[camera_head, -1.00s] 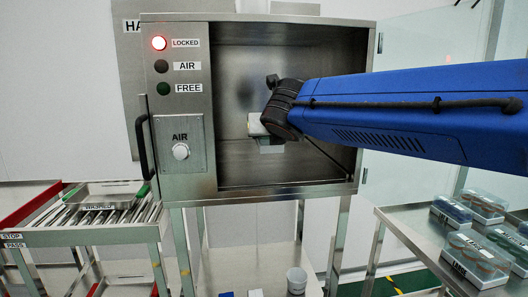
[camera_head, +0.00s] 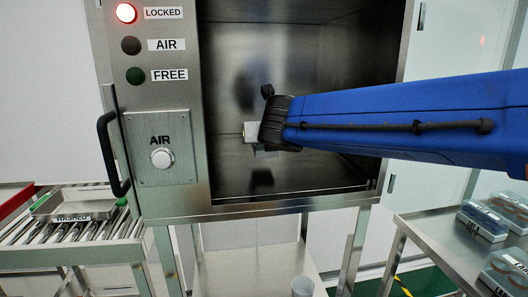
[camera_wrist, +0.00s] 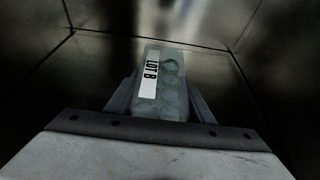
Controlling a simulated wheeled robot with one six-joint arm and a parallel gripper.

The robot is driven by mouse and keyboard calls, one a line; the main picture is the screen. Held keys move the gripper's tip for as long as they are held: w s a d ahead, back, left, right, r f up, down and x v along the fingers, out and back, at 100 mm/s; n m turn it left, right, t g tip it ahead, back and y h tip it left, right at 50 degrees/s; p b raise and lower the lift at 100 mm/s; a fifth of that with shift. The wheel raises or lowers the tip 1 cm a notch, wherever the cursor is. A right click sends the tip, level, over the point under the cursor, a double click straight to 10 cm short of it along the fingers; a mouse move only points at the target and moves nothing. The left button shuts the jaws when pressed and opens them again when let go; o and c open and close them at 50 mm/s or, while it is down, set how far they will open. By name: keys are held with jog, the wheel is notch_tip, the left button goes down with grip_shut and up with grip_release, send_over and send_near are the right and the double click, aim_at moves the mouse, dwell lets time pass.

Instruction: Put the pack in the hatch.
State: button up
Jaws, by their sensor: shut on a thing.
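The hatch (camera_head: 225,160) is a steel box with its front open; its chamber is empty apart from my arm's end and what it holds. My gripper (camera_wrist: 160,100) is inside the chamber, shut on the pack (camera_wrist: 172,82). The pack is a clear box with round items inside and a white label reading LOT B. In the wrist view it sits between the two fingers, in front of the chamber walls. In the head view my wrist hides most of it. I cannot tell whether the pack touches the chamber floor.
The hatch's left panel has a lit red LOCKED lamp (camera_head: 126,13), dark AIR and FREE lamps, and an AIR knob (camera_head: 161,158). A roller rack with a WASHED tray (camera_head: 75,205) stands left. A steel table (camera_head: 425,255) with several packs stands right.

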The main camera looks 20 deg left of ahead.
jog(key=shift+f, duration=2.1)
jog(key=shift+f, duration=0.1)
jog(key=o, duration=1.2)
jog(key=shift+o, duration=0.2)
jog(key=shift+s+d+r, duration=0.2)
jog(key=shift+s+r, duration=0.05)
jog(key=v, duration=1.1)
jog(key=shift+s+d, duration=0.1)
jog(key=shift+s, duration=0.1)
